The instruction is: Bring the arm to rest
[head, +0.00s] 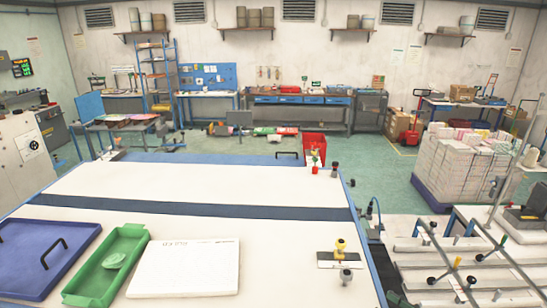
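Neither of my grippers shows in the head view, and no arm comes in from the left or right. The large white worktable (200,208) with blue edges and a dark blue band across it fills the front. I cannot tell where my arms are.
On the table are a blue tray (85,237) with black handles, a green tray (95,275) holding a green round piece, a white printed board (185,267) and a small yellow-topped fixture (340,254). A red bin (314,145) stands at the far edge. A clamp rack (470,262) is at right.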

